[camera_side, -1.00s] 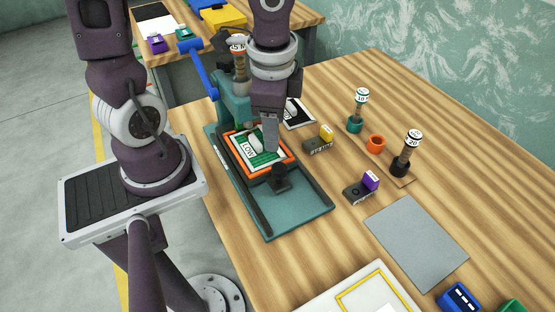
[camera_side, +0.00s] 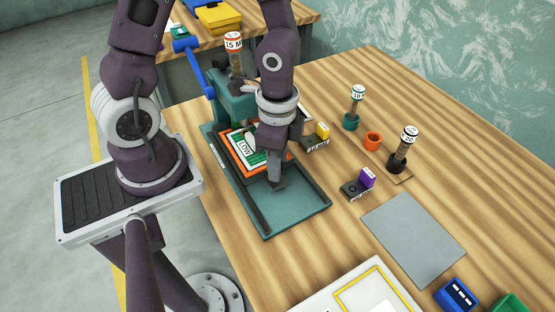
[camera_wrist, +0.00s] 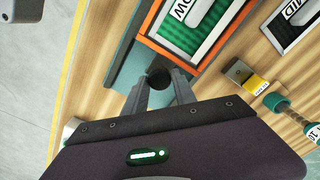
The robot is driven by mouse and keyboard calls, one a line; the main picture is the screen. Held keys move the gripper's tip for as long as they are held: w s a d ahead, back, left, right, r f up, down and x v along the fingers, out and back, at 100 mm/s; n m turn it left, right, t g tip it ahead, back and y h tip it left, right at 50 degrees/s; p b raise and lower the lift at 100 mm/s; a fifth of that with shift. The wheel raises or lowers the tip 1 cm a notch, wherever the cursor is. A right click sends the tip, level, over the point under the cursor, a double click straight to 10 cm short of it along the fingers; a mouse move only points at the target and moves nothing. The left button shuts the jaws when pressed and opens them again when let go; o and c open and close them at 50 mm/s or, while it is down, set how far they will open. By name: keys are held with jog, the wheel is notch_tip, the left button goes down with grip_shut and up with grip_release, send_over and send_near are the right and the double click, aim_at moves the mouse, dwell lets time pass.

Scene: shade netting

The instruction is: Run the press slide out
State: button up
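The teal press (camera_side: 236,108) stands on the wooden table with a blue lever arm. Its slide, an orange-rimmed tray (camera_side: 236,163) with green netting and a "LOW" label, sits on the dark-railed teal bed (camera_side: 297,208), partly under the press head. The tray also shows in the wrist view (camera_wrist: 150,42). A black knob (camera_wrist: 158,77) is at the slide's front end. My gripper (camera_side: 277,184) is down at the knob. In the wrist view my gripper's fingers (camera_wrist: 160,82) are apart, one on each side of the knob; firm contact is not visible.
The front part of the bed is bare. To the right are a block with a yellow top (camera_side: 322,131), a block with a purple top (camera_side: 366,178), labelled stamps (camera_side: 403,150), an orange cup (camera_side: 372,141) and a grey mat (camera_side: 413,240).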

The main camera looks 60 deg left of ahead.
grip_shut()
jog(key=shift+w, duration=0.1)
dwell(1.0)
